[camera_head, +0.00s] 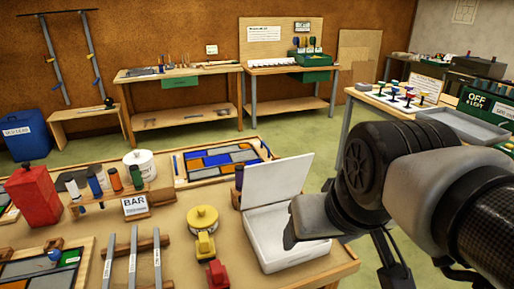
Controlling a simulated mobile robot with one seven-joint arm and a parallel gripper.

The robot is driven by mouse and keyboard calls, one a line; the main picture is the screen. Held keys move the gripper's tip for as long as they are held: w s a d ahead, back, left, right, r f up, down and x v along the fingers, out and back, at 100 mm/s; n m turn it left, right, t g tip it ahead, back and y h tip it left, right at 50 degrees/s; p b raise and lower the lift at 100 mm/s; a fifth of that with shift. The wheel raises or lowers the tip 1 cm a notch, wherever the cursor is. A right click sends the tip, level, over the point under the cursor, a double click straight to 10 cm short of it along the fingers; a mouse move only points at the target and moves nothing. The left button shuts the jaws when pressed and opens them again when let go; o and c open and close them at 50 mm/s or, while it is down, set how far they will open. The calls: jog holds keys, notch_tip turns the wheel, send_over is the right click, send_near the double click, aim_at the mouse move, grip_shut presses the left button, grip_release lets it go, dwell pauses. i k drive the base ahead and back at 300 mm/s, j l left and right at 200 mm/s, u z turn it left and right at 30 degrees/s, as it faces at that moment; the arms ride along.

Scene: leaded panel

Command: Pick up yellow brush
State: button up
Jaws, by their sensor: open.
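A yellow block-like thing (205,246) stands on the front workbench, just in front of a round yellow item (203,218). Either may be the yellow brush; its bristles or handle cannot be made out. My gripper (342,262) is at the right, over the bench's right edge, open with nothing seen between its fingers. It is well to the right of the yellow things, with the white box between. One finger hides part of the box's right side.
The white box (270,250) stands with its lid up. A red block (217,274) lies in front of the yellow thing. Metal bars (133,255), a bottle rack (115,195), a red can (35,205) and a leaded panel (215,160) crowd the bench.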

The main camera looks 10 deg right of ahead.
aim_at(205, 249)
jog(key=j+u, duration=0.25)
jog(key=u, duration=0.15)
jog(key=j+u, duration=0.25)
jog(key=u, duration=0.2)
